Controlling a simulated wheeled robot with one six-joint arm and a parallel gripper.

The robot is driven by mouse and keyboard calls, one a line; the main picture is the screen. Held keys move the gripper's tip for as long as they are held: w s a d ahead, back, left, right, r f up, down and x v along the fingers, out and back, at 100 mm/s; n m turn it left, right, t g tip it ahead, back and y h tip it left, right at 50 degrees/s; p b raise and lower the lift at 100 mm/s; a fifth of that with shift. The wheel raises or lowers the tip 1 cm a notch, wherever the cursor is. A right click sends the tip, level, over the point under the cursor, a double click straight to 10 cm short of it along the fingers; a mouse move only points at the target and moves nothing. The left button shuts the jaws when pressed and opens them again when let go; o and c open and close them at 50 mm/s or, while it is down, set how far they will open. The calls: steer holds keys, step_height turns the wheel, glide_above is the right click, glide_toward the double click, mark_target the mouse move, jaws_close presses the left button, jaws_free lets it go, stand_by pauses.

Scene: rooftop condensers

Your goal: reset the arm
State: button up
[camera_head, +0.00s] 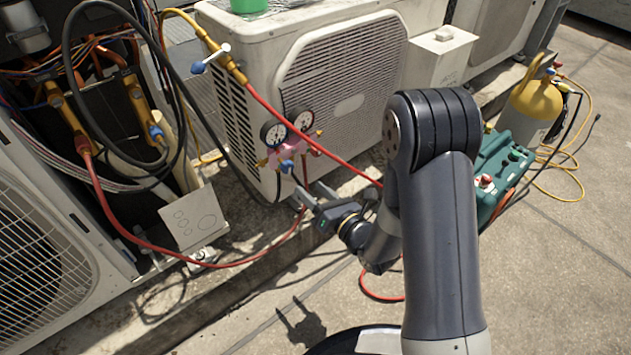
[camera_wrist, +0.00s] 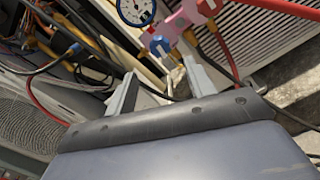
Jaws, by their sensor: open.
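My gripper (camera_head: 306,193) is open in the middle of the head view, at the end of my dark grey arm. Its two fingers show apart in the wrist view (camera_wrist: 158,88), with nothing held between them. Just beyond the fingertips hangs a pink gauge manifold (camera_head: 288,153) with two dials and blue and red knobs. In the wrist view the manifold (camera_wrist: 183,20) sits past the fingers, its blue knob (camera_wrist: 158,45) above the gap. I cannot tell whether a fingertip touches the manifold or its hoses.
A beige condenser (camera_head: 345,90) stands behind the manifold. An opened condenser (camera_head: 40,240) with wiring is at left. A teal pump (camera_head: 500,170) and yellow cylinder (camera_head: 535,100) stand right. Concrete (camera_head: 570,270) at front right is clear.

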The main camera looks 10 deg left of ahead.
mark_target(290, 169)
steer(key=b+x, duration=0.2)
steer(key=x, duration=0.8)
steer(key=shift+w+a, duration=0.2)
steer(key=shift+w, duration=0.05)
steer(key=shift+w+a, duration=0.1)
